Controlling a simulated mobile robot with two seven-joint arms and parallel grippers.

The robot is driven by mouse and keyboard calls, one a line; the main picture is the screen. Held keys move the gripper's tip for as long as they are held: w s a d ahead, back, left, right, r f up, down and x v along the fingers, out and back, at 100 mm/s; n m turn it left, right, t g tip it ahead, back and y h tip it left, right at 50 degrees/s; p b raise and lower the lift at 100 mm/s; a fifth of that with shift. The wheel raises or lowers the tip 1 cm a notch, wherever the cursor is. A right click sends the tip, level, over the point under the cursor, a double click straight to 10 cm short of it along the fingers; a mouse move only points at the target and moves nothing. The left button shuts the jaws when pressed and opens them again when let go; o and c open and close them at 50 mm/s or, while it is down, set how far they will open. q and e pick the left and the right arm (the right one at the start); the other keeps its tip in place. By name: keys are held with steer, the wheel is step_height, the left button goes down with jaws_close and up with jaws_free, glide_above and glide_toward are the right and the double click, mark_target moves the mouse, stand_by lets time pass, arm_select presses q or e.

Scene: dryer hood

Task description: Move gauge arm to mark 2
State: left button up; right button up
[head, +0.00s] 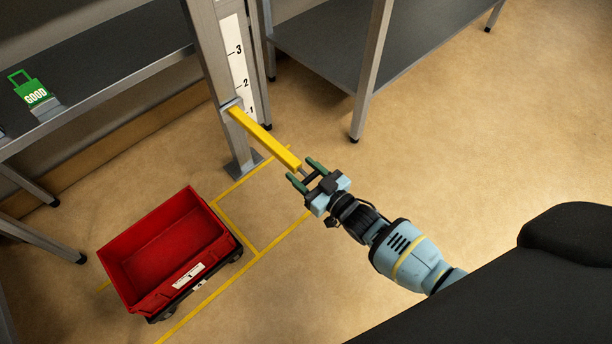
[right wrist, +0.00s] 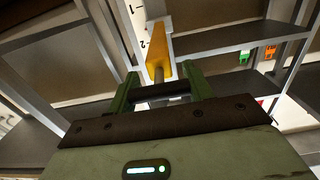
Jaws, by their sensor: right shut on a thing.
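The yellow gauge arm (head: 264,138) sticks out from a grey metal post (head: 212,70). Its post end sits beside mark 1 on the white scale (head: 240,65), below marks 2 and 3. My right gripper (head: 301,170) is at the arm's free end, shut on the short grey handle there. In the right wrist view the gauge arm (right wrist: 160,52) runs away from between the green fingers (right wrist: 160,85), and marks 1 and 2 show on the scale (right wrist: 137,22). My left gripper is not in view.
A red cart (head: 165,250) stands on the floor at lower left, by yellow floor lines (head: 240,235). A shelf (head: 100,60) with a green GOOD tag (head: 34,92) is at upper left. A grey table (head: 335,45) stands behind. Floor at right is clear.

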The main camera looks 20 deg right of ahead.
step_height(320, 180, up, 5)
steer(key=p, duration=0.2)
steer(key=shift+p, duration=0.35)
steer(key=shift+f, duration=0.15)
steer(key=o, duration=1.4)
